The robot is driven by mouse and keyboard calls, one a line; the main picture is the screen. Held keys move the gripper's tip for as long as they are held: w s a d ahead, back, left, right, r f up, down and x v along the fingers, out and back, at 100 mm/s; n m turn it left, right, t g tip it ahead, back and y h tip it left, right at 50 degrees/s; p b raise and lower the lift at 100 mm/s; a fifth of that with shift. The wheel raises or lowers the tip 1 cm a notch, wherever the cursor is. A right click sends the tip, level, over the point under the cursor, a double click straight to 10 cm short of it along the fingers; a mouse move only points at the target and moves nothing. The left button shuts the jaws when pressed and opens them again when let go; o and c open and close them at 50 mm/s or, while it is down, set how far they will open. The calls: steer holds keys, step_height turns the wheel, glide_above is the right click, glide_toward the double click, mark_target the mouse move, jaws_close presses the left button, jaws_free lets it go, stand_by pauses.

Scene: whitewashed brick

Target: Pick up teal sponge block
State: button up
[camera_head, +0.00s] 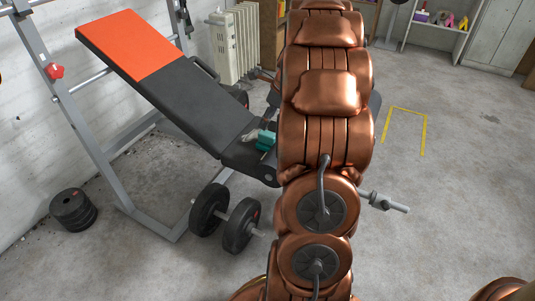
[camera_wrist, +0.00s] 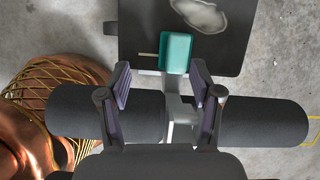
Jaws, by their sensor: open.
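The teal sponge block (camera_wrist: 176,52) lies on the black seat pad (camera_wrist: 138,22) of a weight bench, near the pad's edge in the wrist view. In the head view the teal block (camera_head: 265,139) shows on the lower end of the bench, just left of my copper arm. My gripper (camera_wrist: 161,72) is open and empty in the wrist view, its two purple-lined fingers spread wide. The block appears beyond the fingertips, between their lines and a little right of centre. It is apart from both fingers. In the head view my arm hides the gripper.
Black foam rollers (camera_wrist: 265,122) lie below the fingers in the wrist view. The bench's backrest (camera_head: 165,85) slopes up to the left. Dumbbell weights (camera_head: 238,225) stand beside the bench, and stacked plates (camera_head: 73,210) lie at left.

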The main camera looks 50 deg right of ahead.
mark_target(268, 133)
steer(key=shift+d+f+m+b, duration=0.4)
steer(key=shift+d+f+m, duration=0.3)
steer(key=shift+d+f, duration=0.65)
steer(key=shift+f, duration=0.05)
steer(key=b+x, duration=0.3)
steer(key=x, duration=0.4)
steer(key=shift+d+f+b, duration=0.15)
steer(key=shift+f+b, duration=0.05)
steer(key=shift+b, duration=0.1)
steer(key=shift+r, duration=0.1)
steer(key=shift+c, duration=0.2)
jaws_close()
steer(key=shift+r, duration=0.1)
step_height(268, 133, up, 10)
steer(key=p, duration=0.4)
